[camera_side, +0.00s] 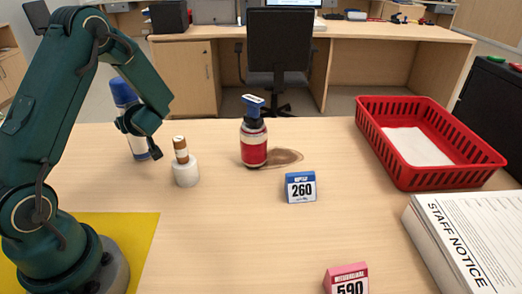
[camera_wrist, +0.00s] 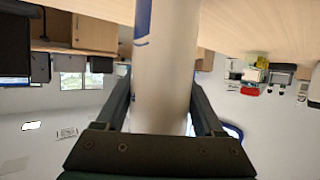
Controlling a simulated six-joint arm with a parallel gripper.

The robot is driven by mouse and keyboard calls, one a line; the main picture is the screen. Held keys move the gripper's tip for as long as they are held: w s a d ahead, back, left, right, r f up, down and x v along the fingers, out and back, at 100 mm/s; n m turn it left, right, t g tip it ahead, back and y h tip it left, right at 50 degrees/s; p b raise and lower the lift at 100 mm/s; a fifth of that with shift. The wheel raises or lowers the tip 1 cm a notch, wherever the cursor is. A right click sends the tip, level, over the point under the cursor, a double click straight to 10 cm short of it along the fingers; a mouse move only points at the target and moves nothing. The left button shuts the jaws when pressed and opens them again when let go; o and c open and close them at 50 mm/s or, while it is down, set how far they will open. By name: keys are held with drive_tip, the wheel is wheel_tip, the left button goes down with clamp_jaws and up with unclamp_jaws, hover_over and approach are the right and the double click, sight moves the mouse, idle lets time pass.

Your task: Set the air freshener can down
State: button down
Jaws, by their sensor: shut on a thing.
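The air freshener can (camera_side: 124,92) is white with a blue top and stands at the left of the counter in the side view, leaning slightly. My gripper (camera_side: 141,138) is shut on its body, with one dark finger showing on the near side. In the wrist view, the can's pale body with a blue mark (camera_wrist: 165,75) fills the space between the two fingers of my gripper (camera_wrist: 164,95). Its lower end is near the counter top (camera_side: 225,225); I cannot tell whether it touches.
Further right are a red bottle (camera_side: 254,150), a blue 260 card (camera_side: 300,187) and a red basket (camera_side: 372,141). A pink 590 card (camera_side: 346,280) and notice stack (camera_side: 465,240) are nearer.

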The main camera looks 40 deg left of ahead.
drive_tip(key=shift+f, duration=0.1)
unclamp_jaws()
